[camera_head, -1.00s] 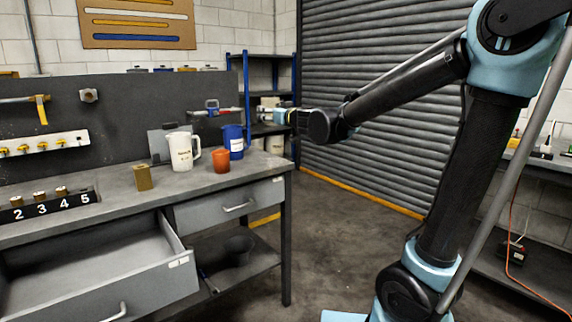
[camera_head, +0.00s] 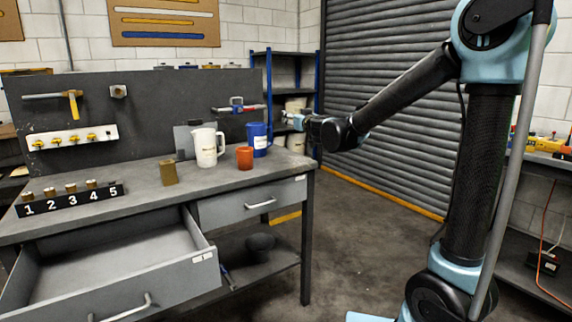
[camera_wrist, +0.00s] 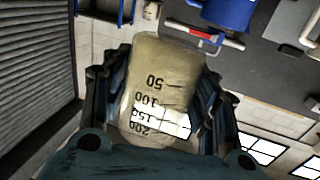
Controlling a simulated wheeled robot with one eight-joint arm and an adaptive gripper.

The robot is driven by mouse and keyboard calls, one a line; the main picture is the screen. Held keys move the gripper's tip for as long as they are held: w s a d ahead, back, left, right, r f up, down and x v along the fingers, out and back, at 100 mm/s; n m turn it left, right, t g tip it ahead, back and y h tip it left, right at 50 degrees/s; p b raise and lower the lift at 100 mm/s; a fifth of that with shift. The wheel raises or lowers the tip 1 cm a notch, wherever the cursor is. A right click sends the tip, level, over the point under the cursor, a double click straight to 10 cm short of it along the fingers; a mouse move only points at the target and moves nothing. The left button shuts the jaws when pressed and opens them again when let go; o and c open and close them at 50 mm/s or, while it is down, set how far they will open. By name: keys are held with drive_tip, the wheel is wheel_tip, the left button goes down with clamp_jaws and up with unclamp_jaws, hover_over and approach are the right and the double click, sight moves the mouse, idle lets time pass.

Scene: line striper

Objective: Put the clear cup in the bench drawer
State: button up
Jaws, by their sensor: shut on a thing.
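The clear cup (camera_wrist: 158,85) is translucent and yellowish, with black volume marks, and appears upside down in the wrist view. My gripper (camera_wrist: 158,100) is shut on it, a finger on each side. In the head view my gripper (camera_head: 298,121) is in the air just past the bench's right end, near the blue mug; the cup is too small there to make out clearly. The bench (camera_head: 130,195) has its left drawer (camera_head: 165,287) pulled open, with a bare floor visible inside. Its right drawer (camera_head: 250,204) is shut.
On the bench top stand a brass block (camera_head: 168,172), a white jug (camera_head: 206,148), an orange cup (camera_head: 245,157), a blue mug (camera_head: 258,139) and a numbered rack (camera_head: 70,198). A pegboard panel (camera_head: 150,110) rises behind. A blue-framed shelf (camera_head: 287,75) stands behind my gripper.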

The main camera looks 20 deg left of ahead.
drive_tip(key=w+a+f+m+t+h, duration=0.1)
drive_tip(key=w+a+f, duration=0.3)
drive_tip(key=f, duration=0.2)
drive_tip(key=shift+w+a+f+h, duration=0.2)
drive_tip(key=shift+w+a+h, duration=0.05)
drive_tip(key=shift+h, duration=0.05)
drive_tip(key=shift+f, duration=4.8)
drive_tip(key=shift+f, duration=0.2)
drive_tip(key=o, duration=1.2)
